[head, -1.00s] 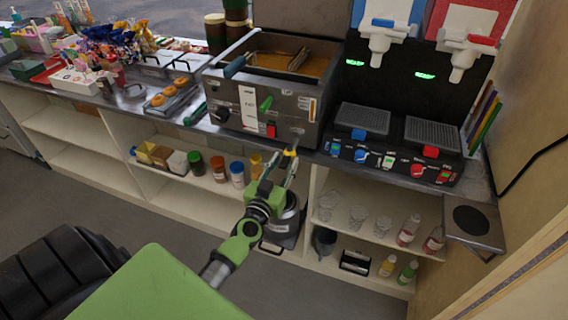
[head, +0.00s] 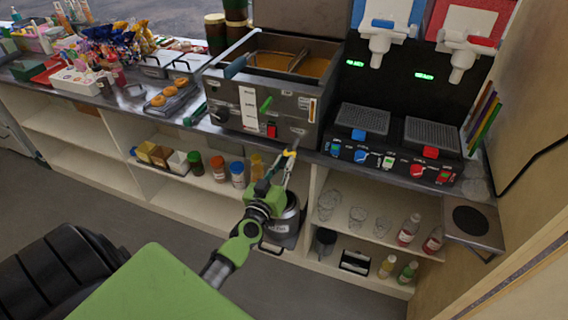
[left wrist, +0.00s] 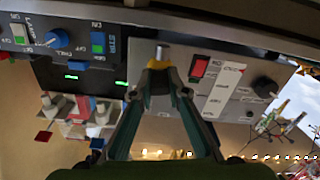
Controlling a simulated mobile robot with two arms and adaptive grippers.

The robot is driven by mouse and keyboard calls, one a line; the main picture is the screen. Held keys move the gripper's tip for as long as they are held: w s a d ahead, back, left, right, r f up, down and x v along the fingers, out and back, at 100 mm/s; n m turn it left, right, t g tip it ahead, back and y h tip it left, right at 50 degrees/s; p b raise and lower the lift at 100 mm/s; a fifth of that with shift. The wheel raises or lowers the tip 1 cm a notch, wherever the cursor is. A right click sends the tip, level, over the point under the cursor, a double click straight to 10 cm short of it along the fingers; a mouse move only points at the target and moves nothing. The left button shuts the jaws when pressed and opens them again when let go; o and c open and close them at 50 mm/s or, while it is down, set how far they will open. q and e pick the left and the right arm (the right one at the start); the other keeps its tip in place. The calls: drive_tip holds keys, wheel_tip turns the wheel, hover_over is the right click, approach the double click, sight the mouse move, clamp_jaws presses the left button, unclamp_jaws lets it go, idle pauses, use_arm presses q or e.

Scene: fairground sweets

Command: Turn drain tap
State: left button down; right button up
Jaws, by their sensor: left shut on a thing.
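The fryer (head: 232,95) stands on the counter, with orange-brown oil in its open tank. Its drain tap (head: 293,146) sticks out low at the right of the front panel, with a yellow part at my fingertips. My left gripper (head: 288,158) reaches up to it from below and is shut on the tap. In the left wrist view the fingers of my left gripper (left wrist: 160,72) converge on the tap, whose metal stub (left wrist: 162,53) shows just beyond the tips. The fingers hide most of the tap there. My right gripper is not in view.
A steel pot (head: 284,222) stands on the lower shelf below the tap, close to my gripper. A slush machine (head: 385,95) stands right of the fryer. Doughnuts (head: 168,95) lie on a tray to the left. The floor in front is clear.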

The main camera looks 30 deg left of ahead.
use_arm(q)
drive_tip(key=n, duration=0.4)
drive_tip(key=shift+n, duration=0.3)
drive_tip(key=n, duration=0.3)
drive_tip(key=shift+n, duration=0.4)
drive_tip(key=n, duration=0.3)
drive_tip(key=shift+f+b, duration=0.1)
drive_tip(key=shift+b, duration=0.2)
drive_tip(key=shift+n, duration=2)
drive_tip(key=c, duration=2)
unclamp_jaws()
drive_tip(key=shift+o, duration=0.2)
drive_tip(key=shift+s, duration=0.1)
